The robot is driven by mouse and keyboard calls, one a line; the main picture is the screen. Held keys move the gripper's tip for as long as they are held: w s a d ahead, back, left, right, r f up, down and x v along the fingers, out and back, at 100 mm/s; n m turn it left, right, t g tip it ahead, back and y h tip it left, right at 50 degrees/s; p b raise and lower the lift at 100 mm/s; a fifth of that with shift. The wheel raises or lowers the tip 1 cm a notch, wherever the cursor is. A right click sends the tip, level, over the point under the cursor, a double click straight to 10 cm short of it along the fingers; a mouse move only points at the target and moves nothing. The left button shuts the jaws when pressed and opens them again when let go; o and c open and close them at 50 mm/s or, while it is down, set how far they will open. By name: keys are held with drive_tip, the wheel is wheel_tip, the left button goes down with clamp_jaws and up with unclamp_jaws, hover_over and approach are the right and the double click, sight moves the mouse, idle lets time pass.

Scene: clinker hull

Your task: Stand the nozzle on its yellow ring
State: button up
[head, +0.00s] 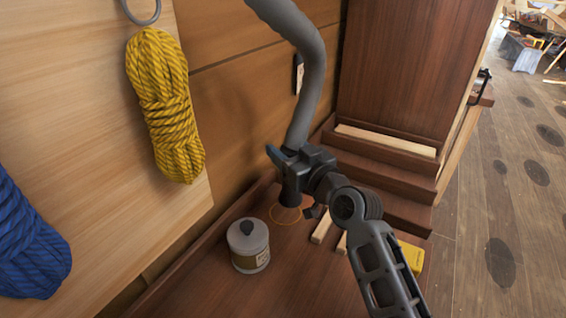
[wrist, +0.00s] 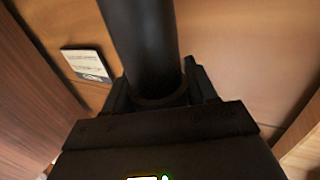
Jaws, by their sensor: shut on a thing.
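The dark nozzle (head: 289,191) hangs at the lower end of a thick grey hose (head: 312,75). My gripper (head: 290,165) is shut on the nozzle, which looks roughly upright.
A grey pot (head: 249,254) with a dark knob stands just left of the ring. Pale wood pieces (head: 322,226) and a yellow box (head: 412,257) lie to the right. Yellow rope (head: 165,105) and blue rope (head: 28,240) hang on the left wall. A small card (wrist: 87,65) is on the wall behind.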

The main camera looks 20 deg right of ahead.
drive_tip(key=shift+w+a+f, duration=0.1)
drive_tip(key=shift+a+f, duration=0.1)
drive_tip(key=shift+f, duration=0.55)
drive_tip(key=shift+w+a+f, duration=0.1)
drive_tip(key=shift+a+f, duration=0.05)
drive_tip(key=shift+f, duration=0.65)
drive_tip(key=shift+w+a+f, duration=0.1)
drive_tip(key=shift+a+f, duration=0.1)
drive_tip(key=shift+f, duration=0.55)
drive_tip(key=shift+f+b, duration=0.2)
drive_tip(key=shift+b, duration=0.25)
drive_tip(key=o, duration=1.5)
